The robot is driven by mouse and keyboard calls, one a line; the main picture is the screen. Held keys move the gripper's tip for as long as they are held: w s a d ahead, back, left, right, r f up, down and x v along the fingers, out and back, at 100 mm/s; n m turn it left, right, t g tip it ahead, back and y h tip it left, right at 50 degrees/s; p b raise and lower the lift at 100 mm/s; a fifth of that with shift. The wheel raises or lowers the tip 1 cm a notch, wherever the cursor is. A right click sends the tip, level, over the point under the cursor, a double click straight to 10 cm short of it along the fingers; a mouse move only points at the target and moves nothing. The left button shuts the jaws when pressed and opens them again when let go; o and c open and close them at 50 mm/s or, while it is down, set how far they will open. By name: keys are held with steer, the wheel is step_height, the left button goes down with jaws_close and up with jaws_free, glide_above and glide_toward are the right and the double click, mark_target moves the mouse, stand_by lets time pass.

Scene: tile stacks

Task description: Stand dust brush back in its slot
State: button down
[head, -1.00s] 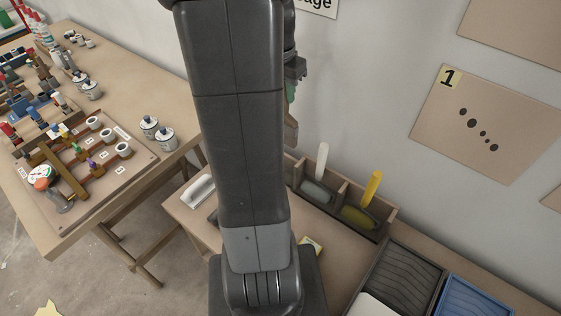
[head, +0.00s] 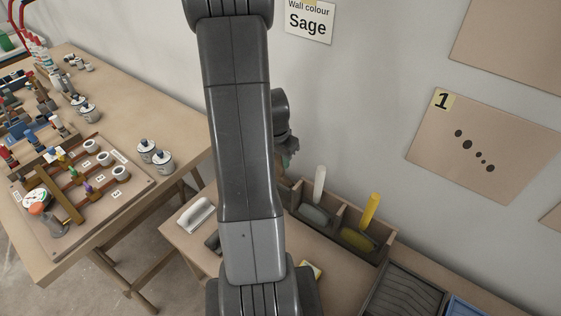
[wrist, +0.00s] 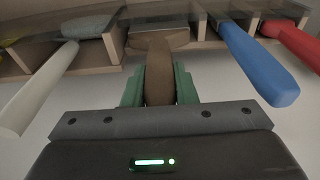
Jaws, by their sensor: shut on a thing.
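The dust brush has a brown handle (wrist: 158,82) and a wider brown lower part (wrist: 160,41). In the wrist view my gripper (wrist: 159,88) has its green fingers shut on the handle. The brush's wide end is at a rack compartment between the white-handled and blue-handled tools. I cannot tell whether it touches the slot floor. In the head view my gripper (head: 290,147) is just above the rack (head: 331,219), mostly behind my arm. The brush is largely hidden there.
In the wrist view a white-handled tool (wrist: 38,92) stands on one side, blue-handled (wrist: 257,64) and red-handled (wrist: 292,42) tools on the other. A yellow-handled tool (head: 371,212) is at the rack's right end. The wall is close behind.

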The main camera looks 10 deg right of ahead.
steer(key=shift+f, duration=0.7)
steer(key=c, duration=1.2)
jaws_free()
steer(key=shift+o, duration=0.2)
step_height(320, 180, up, 12)
steer(key=s+a, duration=0.1)
steer(key=shift+a, duration=0.15)
steer(key=shift+s, duration=0.1)
